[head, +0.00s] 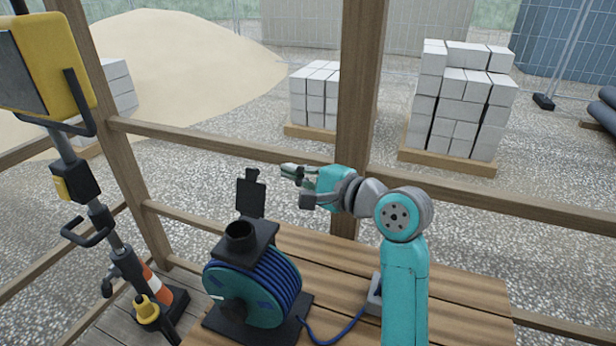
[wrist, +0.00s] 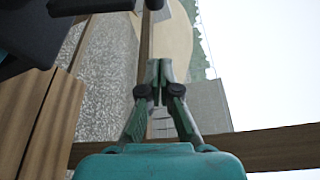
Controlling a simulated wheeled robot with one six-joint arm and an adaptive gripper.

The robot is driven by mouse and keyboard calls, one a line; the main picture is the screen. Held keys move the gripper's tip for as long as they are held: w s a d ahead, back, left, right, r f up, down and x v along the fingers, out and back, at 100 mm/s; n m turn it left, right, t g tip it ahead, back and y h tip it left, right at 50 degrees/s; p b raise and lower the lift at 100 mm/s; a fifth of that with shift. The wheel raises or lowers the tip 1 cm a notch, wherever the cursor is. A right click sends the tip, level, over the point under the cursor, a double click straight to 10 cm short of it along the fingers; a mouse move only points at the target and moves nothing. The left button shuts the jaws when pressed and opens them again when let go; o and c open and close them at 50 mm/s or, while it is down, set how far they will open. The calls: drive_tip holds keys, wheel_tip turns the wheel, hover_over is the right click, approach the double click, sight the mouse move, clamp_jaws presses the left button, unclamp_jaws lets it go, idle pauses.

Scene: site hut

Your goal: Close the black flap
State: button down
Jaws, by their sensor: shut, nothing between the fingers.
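The black flap (head: 251,193) stands upright, open, at the back edge of the black box (head: 247,238) on top of the cable reel (head: 252,288). A round black collar (head: 240,232) rises from that box. My gripper (head: 284,170) is shut and empty, to the right of the flap and a little higher in the head view, apart from it. In the wrist view my gripper (wrist: 158,65) has its fingertips together. Dark parts at the upper left of the wrist view (wrist: 40,35) look like the reel's box and flap, cut off by the frame.
The reel stands on a wooden plank table (head: 450,290), with a blue cable trailing right. Wooden rails and a post (head: 358,110) stand behind my arm. A work light on a stand (head: 45,70) is at the left. Block pallets (head: 462,100) and sand lie outside. The table's right side is fairly clear.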

sight(253, 191)
drive_tip(key=shift+s+a+r, duration=0.15)
drive_tip(key=shift+s+a, duration=0.05)
drive_tip(key=shift+a, duration=0.5)
drive_tip(key=shift+s+a+r, duration=0.1)
drive_tip(key=shift+s+a, duration=0.15)
drive_tip(key=shift+a, duration=0.5)
drive_tip(key=shift+s+a+r, duration=0.15)
drive_tip(key=shift+s+a, duration=0.05)
drive_tip(key=shift+a, duration=0.5)
drive_tip(key=shift+s+a+r, duration=0.1)
drive_tip(key=shift+a, duration=0.05)
